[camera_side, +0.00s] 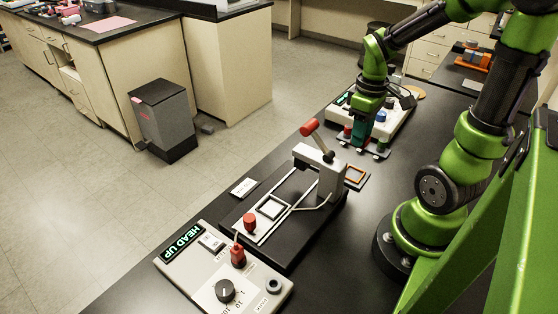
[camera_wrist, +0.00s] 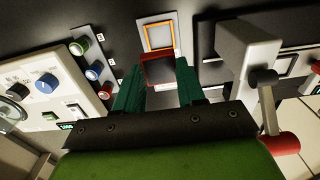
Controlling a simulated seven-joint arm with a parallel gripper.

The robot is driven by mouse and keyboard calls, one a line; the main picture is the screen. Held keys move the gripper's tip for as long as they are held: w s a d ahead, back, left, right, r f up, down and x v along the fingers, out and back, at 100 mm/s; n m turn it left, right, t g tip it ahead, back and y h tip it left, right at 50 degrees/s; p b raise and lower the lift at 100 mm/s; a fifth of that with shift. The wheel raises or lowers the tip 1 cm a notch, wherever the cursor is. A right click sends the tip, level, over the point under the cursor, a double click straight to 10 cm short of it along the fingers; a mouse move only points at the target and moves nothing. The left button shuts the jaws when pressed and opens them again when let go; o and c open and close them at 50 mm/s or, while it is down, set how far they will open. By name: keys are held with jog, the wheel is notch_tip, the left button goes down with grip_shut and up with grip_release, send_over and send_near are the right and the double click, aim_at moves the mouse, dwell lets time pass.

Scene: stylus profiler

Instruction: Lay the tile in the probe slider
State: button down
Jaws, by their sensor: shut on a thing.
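My gripper (camera_side: 358,146) hangs over the far part of the bench. In the wrist view its teal fingers (camera_wrist: 160,82) are shut on a dark, reddish-edged tile (camera_wrist: 158,70). The tile is hard to make out in the side view. The probe slider (camera_side: 270,208) is a pale strip with a square, dark-centred recess on the profiler's black base. It lies nearer the side camera than my gripper and shows only partly at the right of the wrist view (camera_wrist: 279,65). The recess looks empty.
The profiler's grey head (camera_side: 331,181) and red-tipped lever (camera_side: 309,128) stand between my gripper and the slider. An orange-framed pad (camera_side: 356,176) lies beside them. A control box (camera_side: 207,263) reads "HEAD UP". Colored knobs (camera_wrist: 92,73) and another instrument (camera_wrist: 45,90) are near my gripper.

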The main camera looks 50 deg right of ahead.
notch_tip(320, 180, up, 17)
send_over(272, 209)
notch_tip(272, 209, down, 18)
jog(key=shift+w+f, duration=0.1)
jog(key=shift+f, duration=0.2)
jog(key=shift+f, duration=2.45)
jog(key=shift+f, duration=0.5)
jog(key=shift+f, duration=0.3)
